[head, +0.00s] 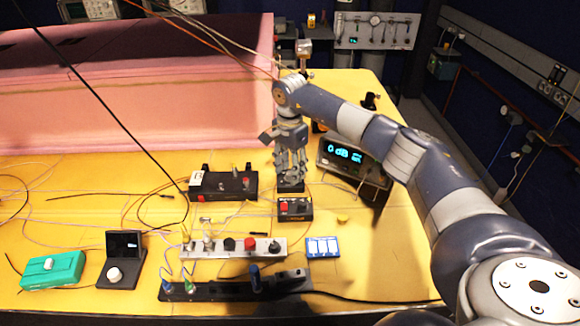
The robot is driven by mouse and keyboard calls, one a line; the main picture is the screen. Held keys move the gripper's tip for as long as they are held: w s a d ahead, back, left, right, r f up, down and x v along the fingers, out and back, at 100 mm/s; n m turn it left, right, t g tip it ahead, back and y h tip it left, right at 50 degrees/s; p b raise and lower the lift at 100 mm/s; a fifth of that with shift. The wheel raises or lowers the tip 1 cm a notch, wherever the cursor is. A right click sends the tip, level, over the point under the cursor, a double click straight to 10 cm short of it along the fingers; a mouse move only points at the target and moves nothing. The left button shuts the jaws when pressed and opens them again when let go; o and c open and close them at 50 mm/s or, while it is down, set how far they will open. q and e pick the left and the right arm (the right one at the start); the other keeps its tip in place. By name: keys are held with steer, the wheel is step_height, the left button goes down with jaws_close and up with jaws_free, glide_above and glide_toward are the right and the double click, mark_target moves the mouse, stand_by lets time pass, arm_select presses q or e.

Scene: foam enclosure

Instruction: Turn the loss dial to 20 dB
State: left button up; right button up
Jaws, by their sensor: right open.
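My right gripper (290,172) points down over the middle of the yellow table, fingers open, above or around a small dark block (291,187). I cannot tell whether it touches the block; the fingers hide part of it. A grey meter (352,165) to its right has a lit cyan display that seems to read about 0 dB. A black device with a pale round knob (114,275) and a dark screen stands at the front left. No dial marked as loss is readable, so I cannot tell which knob it is. My left gripper is out of view.
A black box (223,185), a grey strip with knobs (234,247), a black power strip (235,287) and a green box (52,270) stand around. Loose cables cross the left. Pink foam (130,110) walls the back left.

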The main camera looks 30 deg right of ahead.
steer(key=shift+f, duration=0.35)
jaws_close()
